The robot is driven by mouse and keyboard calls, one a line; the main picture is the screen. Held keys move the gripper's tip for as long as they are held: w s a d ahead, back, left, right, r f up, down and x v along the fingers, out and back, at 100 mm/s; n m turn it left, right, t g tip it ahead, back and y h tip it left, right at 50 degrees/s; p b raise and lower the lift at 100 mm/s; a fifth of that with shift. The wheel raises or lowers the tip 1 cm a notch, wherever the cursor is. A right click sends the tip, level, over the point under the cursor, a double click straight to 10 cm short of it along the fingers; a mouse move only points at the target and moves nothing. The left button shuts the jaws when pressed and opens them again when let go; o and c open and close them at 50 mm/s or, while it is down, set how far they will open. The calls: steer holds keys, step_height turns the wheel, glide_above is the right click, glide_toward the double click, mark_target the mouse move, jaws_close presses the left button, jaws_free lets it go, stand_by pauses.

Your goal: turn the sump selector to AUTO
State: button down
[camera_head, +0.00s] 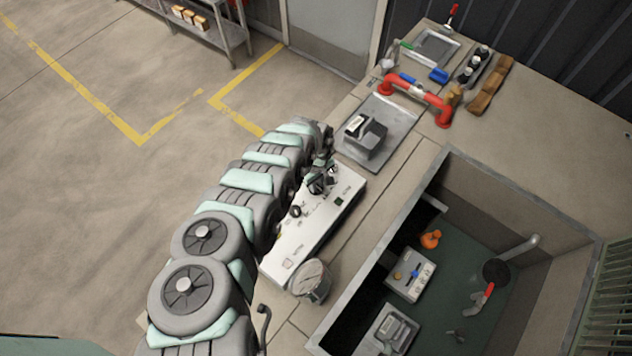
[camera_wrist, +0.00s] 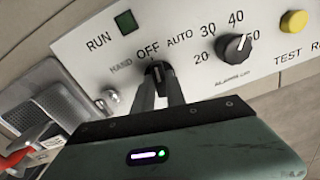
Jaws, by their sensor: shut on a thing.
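The sump selector is a small black knob (camera_wrist: 157,70) on a white control panel (camera_wrist: 200,50), with the labels HAND, OFF and AUTO around it. Its pale mark appears to point up at OFF, though the fingers hide much of the knob. My gripper (camera_wrist: 162,82) is shut on the knob, one finger on each side. In the head view the white panel (camera_head: 297,245) lies on the bench and my gripper (camera_head: 322,180) is at its far end. The selector is hard to make out there behind my gripper.
Right of the selector are a 20–50 dial (camera_wrist: 234,46) and a yellow button (camera_wrist: 293,22); a green RUN lamp (camera_wrist: 126,22) is upper left. A gauge (camera_head: 311,280) stands at the panel's near end. An open pit (camera_head: 450,215) lies to the right.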

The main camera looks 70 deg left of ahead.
steer(key=m, duration=0.4)
steer(key=shift+w+m, duration=0.1)
steer(key=shift+m, duration=0.2)
steer(key=shift+m+b, duration=0.65)
steer(key=shift+m, duration=1.95)
steer(key=c, duration=1.4)
jaws_free()
steer(key=shift+o, duration=0.2)
steer(key=shift+r, duration=0.15)
